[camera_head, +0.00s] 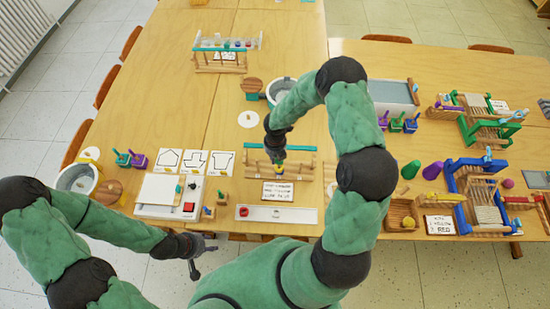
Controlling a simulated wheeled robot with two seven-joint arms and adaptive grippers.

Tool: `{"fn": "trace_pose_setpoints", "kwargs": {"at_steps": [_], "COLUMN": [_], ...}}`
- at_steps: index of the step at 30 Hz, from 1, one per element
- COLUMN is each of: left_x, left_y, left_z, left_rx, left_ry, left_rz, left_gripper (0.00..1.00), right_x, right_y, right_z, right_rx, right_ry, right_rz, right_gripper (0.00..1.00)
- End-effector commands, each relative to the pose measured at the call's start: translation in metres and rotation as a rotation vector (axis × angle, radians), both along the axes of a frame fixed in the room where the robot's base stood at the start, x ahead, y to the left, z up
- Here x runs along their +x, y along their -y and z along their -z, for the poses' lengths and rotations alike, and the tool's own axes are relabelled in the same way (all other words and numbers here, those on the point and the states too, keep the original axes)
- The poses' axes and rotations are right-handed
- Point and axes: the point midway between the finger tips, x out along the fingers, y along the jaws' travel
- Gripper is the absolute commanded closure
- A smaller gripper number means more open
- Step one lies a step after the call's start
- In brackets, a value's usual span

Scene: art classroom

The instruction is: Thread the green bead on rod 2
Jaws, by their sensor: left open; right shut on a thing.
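My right gripper (279,157) points down over a wooden stand (300,172) with a teal bar behind it, at the middle of the table. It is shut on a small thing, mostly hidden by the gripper. Small spots of yellow and other colours show just below the fingers, too small to name. I cannot single out the green bead or tell which rod is rod 2. My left gripper (199,262) is open and empty, in front of the table's near edge, well away from the stand.
A lettered card (278,191) and a white strip (300,215) lie in front of the stand. A white box with a red button (158,211) stands left. Blue and wooden frames (465,205) crowd the right table. A teal-barred rack (220,68) stands at the back.

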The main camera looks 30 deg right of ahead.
Motion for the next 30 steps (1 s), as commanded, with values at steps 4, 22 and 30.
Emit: {"fn": "trace_pose_setpoints", "kwargs": {"at_steps": [4, 22, 30], "left_x": [0.0, 0.0, 0.0], "left_y": [0.0, 0.0, 0.0], "left_z": [0.003, 0.01, 0.013], "left_rx": [0.0, 0.0, 0.0], "left_ry": [0.0, 0.0, 0.0], "left_rz": [0.0, 0.0, 0.0], "left_gripper": [0.6, 0.6, 0.6], "right_x": [-0.01, -0.009, -0.009], "right_y": [-0.004, -0.004, -0.004], "right_z": [0.013, 0.023, 0.027], "right_rx": [0.011, 0.009, 0.01], "right_ry": [-0.02, -0.019, -0.018], "right_rz": [-0.001, -0.001, -0.002], "right_gripper": [1.0, 1.0, 1.0]}}
